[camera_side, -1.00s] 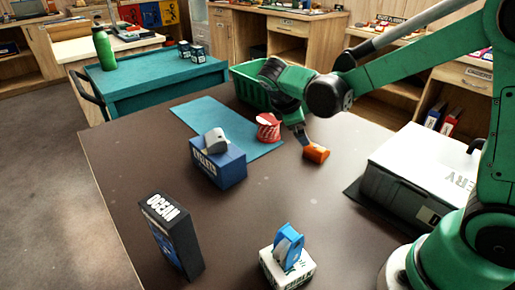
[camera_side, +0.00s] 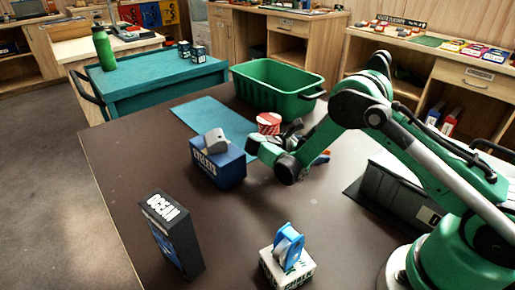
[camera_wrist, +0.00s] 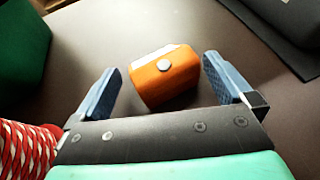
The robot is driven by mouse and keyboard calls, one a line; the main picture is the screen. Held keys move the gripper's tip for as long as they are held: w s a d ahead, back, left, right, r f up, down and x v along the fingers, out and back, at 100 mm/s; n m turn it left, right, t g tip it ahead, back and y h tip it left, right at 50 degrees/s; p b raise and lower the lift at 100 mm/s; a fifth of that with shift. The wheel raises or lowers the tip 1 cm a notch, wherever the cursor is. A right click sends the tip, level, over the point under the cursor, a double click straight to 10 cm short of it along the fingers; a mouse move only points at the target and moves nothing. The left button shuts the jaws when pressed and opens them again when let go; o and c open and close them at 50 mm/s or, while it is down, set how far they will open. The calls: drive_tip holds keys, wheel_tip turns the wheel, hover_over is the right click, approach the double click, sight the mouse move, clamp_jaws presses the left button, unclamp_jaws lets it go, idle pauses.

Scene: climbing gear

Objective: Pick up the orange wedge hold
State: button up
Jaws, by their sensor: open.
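The orange wedge hold (camera_wrist: 165,77) lies on the dark table in the wrist view, with a pale round spot on its upper face. My gripper (camera_wrist: 160,82) is open, its two blue-grey fingers on either side of the hold with a gap to each. No contact shows. In the side view my arm hides nearly all of the hold; only a small bit of orange (camera_side: 327,153) shows beside my wrist. The fingers are mostly hidden there too.
A red-and-white rope coil (camera_side: 268,123) stands close by, also at the lower left of the wrist view (camera_wrist: 22,150). A green crate (camera_side: 275,92) is behind it. A blue box (camera_side: 218,167) stands left of my wrist, and a dark case (camera_side: 398,192) lies to the right.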

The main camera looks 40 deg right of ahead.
drive_tip(key=shift+s+d+f, duration=0.15)
drive_tip(key=shift+d+f, duration=0.05)
drive_tip(key=shift+d, duration=0.25)
drive_tip(key=c, duration=1.2)
drive_tip(key=shift+r, duration=0.1)
drive_tip(key=shift+c, duration=0.2)
